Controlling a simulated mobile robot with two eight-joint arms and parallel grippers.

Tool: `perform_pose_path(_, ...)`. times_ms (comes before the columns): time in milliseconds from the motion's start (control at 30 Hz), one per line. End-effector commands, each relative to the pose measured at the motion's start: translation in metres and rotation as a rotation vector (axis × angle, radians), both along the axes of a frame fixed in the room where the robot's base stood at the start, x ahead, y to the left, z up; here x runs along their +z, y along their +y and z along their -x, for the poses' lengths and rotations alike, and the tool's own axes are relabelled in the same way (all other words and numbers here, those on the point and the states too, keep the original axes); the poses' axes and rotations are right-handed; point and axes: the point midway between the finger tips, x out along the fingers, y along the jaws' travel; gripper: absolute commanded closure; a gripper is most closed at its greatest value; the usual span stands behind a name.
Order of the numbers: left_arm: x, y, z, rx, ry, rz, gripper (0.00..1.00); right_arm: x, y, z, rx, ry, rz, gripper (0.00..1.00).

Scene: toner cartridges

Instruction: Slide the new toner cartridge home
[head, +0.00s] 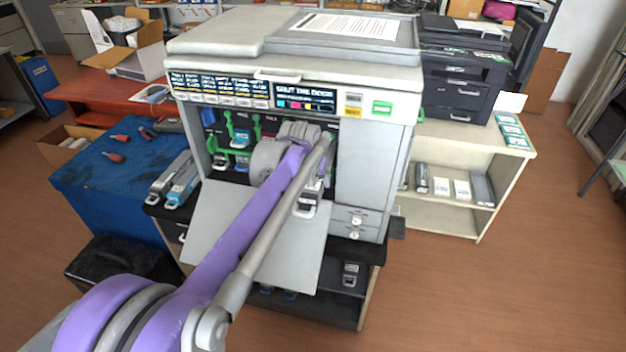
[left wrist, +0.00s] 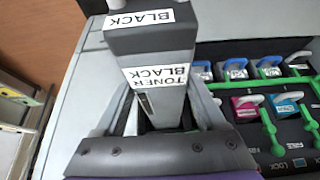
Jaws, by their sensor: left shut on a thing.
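A black toner cartridge (left wrist: 158,78), with white labels reading BLACK and TONER BLACK, is between the fingers of my left gripper (left wrist: 163,112), which is shut on it. In the head view the cartridge's labelled, handled end (head: 308,201) shows beside my wrist, in front of the right part of the copier's open toner bay. My arm and wrist hide much of the bay, so I cannot tell how far the cartridge is inside a slot. The copier (head: 378,160) has its front door (head: 225,225) folded down. My right gripper is not in view.
Other cartridges with green levers sit in the bay (left wrist: 285,105), including magenta and blue-handled ones. A shelf (head: 450,215) stands right. Floor is clear at right.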

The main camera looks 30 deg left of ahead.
Motion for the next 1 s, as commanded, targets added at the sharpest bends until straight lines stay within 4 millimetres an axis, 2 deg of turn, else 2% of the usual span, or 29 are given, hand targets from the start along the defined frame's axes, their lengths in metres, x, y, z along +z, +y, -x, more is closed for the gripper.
perform_pose_path(433, -0.001, 0.0, 0.0, 0.0, -0.002, 0.0, 1.0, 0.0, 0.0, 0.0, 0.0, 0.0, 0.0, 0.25)
perform_pose_path(467, -0.001, 0.0, 0.0, 0.0, -0.002, 0.0, 0.24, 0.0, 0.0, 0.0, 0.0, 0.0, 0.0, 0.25)
perform_pose_path(500, -0.001, 0.0, 0.0, 0.0, -0.002, 0.0, 0.17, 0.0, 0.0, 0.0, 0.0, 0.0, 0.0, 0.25)
perform_pose_path(600, -0.001, 0.0, 0.0, 0.0, -0.001, 0.0, 0.0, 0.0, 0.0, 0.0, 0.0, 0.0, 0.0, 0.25)
perform_pose_path(867, -0.002, 0.0, 0.001, 0.0, 0.001, 0.0, 0.0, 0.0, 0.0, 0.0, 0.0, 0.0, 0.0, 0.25)
perform_pose_path(1000, -0.002, -0.003, 0.01, 0.0, 0.0, 0.0, 0.0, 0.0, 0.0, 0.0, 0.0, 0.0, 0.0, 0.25)
